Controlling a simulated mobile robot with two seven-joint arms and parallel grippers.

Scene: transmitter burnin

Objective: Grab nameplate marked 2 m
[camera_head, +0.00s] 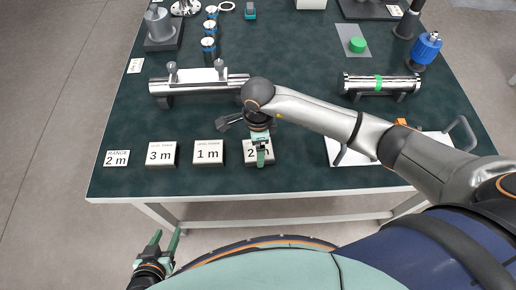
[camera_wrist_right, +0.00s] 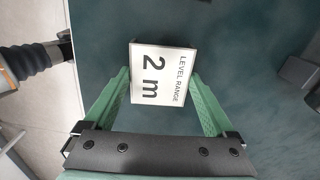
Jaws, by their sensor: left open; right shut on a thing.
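The nameplate marked 2 m (camera_wrist_right: 160,75) is a light block with black "LEVEL RANGE 2 m" lettering. In the head view it (camera_head: 250,158) stands at the right end of a row on the table, partly hidden by my right gripper (camera_head: 261,155). In the right wrist view the green fingers of my right gripper (camera_wrist_right: 160,88) are shut on its two sides. My left gripper (camera_head: 168,243) is open and empty, below the table's front edge at the lower left.
Nameplates marked 1 m (camera_head: 208,152) and 3 m (camera_head: 161,153) and a flat "RANGE 2 m" card (camera_head: 117,158) lie to the left. A metal cylinder (camera_head: 200,87) lies behind them. A white tray (camera_head: 345,152) is at the right, partly behind my right arm.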

